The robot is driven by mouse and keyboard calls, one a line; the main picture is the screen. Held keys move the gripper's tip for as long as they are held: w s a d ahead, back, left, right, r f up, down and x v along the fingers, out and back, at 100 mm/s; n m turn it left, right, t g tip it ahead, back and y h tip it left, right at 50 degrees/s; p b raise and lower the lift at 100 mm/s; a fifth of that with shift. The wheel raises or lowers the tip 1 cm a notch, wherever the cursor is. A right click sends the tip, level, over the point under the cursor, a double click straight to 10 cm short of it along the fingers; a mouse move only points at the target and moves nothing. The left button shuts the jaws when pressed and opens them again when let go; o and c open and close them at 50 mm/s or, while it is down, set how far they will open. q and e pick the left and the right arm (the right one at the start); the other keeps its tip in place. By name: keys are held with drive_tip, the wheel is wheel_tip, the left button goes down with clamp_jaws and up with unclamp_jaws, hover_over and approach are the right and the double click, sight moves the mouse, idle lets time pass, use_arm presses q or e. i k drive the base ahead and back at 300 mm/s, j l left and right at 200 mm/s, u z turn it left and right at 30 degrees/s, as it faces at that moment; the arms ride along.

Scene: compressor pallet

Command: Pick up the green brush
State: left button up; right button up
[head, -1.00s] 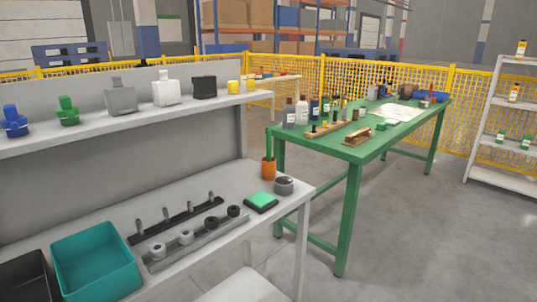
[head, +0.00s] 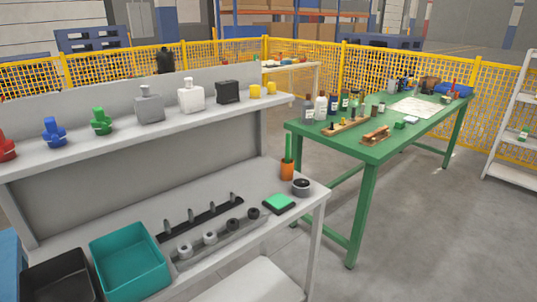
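The green brush (head: 288,147) appears to be the thin green upright handle in the head view. It stands in a small orange cup (head: 287,171) near the right end of the grey workbench. The cup hides its lower end, and I cannot make out bristles. Neither of my grippers is in view.
A green pad (head: 278,203) and a round grey container (head: 301,187) sit near the cup. A teal bin (head: 130,262) and a black bin (head: 60,283) stand at the left. A shelf (head: 20,163) with bottles runs above the bench. A green table (head: 365,151) stands beyond.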

sight(288, 135)
drive_tip(key=u, duration=0.35)
drive_tip(key=l+u, duration=0.15)
drive_tip(key=u, duration=0.25)
drive_tip(key=l+u, duration=0.1)
drive_tip(key=u, duration=0.25)
drive_tip(key=l+u, duration=0.85)
drive_tip(key=l, duration=0.2)
drive_tip(key=k+l+u, duration=0.2)
drive_tip(key=l, duration=0.2)
drive_tip(key=k+l, duration=0.1)
drive_tip(key=l, duration=0.3)
drive_tip(key=k+l+u, duration=0.1)
drive_tip(key=l, duration=0.25)
drive_tip(key=k+l, duration=0.1)
drive_tip(key=l, duration=0.3)
drive_tip(key=k+l+u, duration=0.1)
drive_tip(key=l, duration=0.25)
